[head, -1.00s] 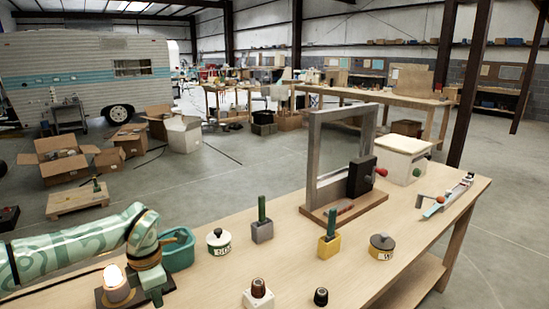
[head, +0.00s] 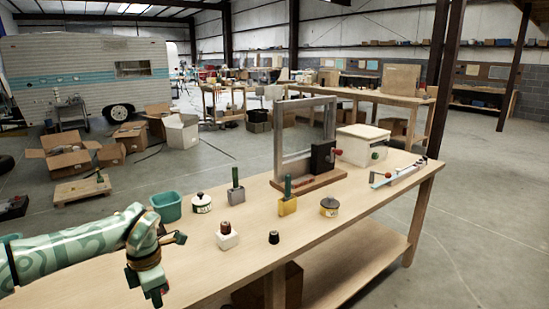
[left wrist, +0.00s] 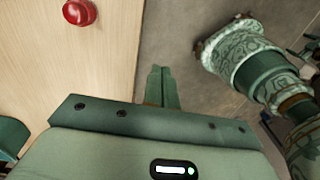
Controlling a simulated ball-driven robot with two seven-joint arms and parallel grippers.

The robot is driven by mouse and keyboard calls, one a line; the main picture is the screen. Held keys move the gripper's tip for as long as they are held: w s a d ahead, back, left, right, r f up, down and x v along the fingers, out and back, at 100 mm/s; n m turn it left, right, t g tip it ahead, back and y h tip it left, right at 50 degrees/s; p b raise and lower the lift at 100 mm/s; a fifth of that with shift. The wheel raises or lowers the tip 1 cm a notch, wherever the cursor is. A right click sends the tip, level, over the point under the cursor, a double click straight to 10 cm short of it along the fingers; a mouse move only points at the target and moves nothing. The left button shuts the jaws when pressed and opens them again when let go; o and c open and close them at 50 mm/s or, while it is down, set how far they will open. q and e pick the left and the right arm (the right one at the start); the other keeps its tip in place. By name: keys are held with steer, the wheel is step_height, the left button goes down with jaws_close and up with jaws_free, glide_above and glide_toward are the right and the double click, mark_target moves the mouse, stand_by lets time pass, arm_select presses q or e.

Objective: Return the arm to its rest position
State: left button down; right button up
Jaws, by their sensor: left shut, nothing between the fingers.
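My left gripper (head: 155,292) hangs at the end of the green patterned arm, low at the left of the head view, near the table's front edge. In the left wrist view its two fingers (left wrist: 163,78) are together with nothing between them, seen against the grey floor beside the table edge. My right gripper is in neither view. At the right of the left wrist view is a green patterned part of my own body.
The wooden table (head: 330,222) holds a teal bin (head: 166,208), a white pot (head: 201,204), a yellow block (head: 287,207), a metal frame (head: 280,140) and a white box (head: 361,146). A red knob (left wrist: 78,12) is beside the fingers. Floor right of the table is clear.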

arm_select(q)
steer(key=s+d+f+n+h, duration=0.25)
steer(key=d+f+h, duration=0.25)
steer(key=d, duration=0.4)
steer(key=s+d+f+n+h, duration=0.1)
steer(key=d+f+n+h, duration=0.2)
steer(key=d+f+h, duration=0.35)
steer(key=d+f+n+t+h, duration=0.1)
steer(key=d+f+n+t, duration=0.2)
steer(key=f+n+t, duration=0.6)
steer(key=s+a+f+n+y, duration=0.4)
steer(key=s+a+f+n, duration=0.2)
steer(key=s+f+n, duration=0.35)
steer(key=s+a+f+n+y, duration=0.5)
steer(key=s+a+f+n, duration=0.1)
steer(key=s+f+n, duration=0.35)
steer(key=s+a+f+n+g+y, duration=0.1)
steer(key=s+f+n+g, duration=0.2)
steer(key=s, duration=0.8)
steer(key=s+a+f+n+g+y, duration=0.1)
steer(key=s+a+f+n+g, duration=0.1)
steer(key=s, duration=0.9)
steer(key=s+a+f+n+g+y, duration=0.1)
steer(key=s+a+f+n+g, duration=0.1)
steer(key=s, duration=0.8)
step_height(320, 180, down, 2)
steer(key=shift+s+f+n+g, duration=0.15)
steer(key=shift+s+n+g, duration=0.25)
steer(key=shift+n+g, duration=0.65)
